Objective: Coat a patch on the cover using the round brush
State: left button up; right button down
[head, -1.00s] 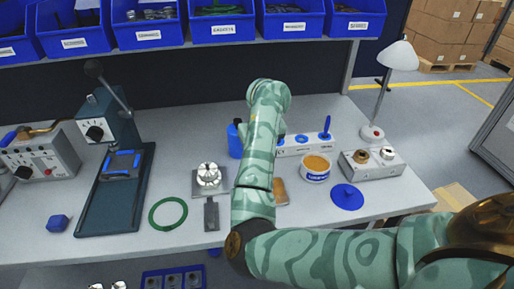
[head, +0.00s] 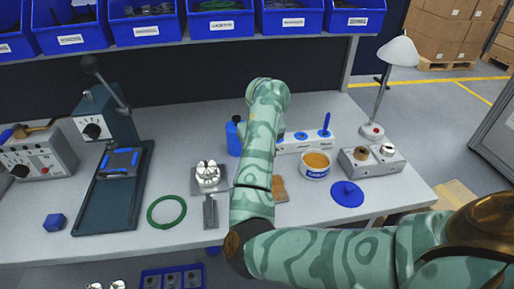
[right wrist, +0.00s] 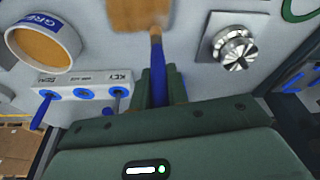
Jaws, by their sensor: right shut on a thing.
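My right gripper (right wrist: 160,88) is shut on the round brush (right wrist: 157,62), which has a blue handle and a metal ferrule. The brush points away from the gripper, and its tip overlaps the near edge of a flat tan piece (right wrist: 138,12); I cannot tell whether they touch. In the head view my right arm hides the gripper and brush, and part of the tan piece (head: 279,189) shows beside it. A silver round part (head: 208,173) sits on a grey plate to the left; I cannot tell which piece is the cover. My left gripper is out of view.
An open grease tub (head: 315,165) stands right of my arm, with a blue lid (head: 347,193) in front. A white holder (head: 305,143) stands behind, a blue bottle (head: 233,138) beside my arm. A green ring (head: 166,211) and a press (head: 115,180) are left.

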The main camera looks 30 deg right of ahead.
jog(key=shift+f+b, duration=0.5)
jog(key=shift+f, duration=0.05)
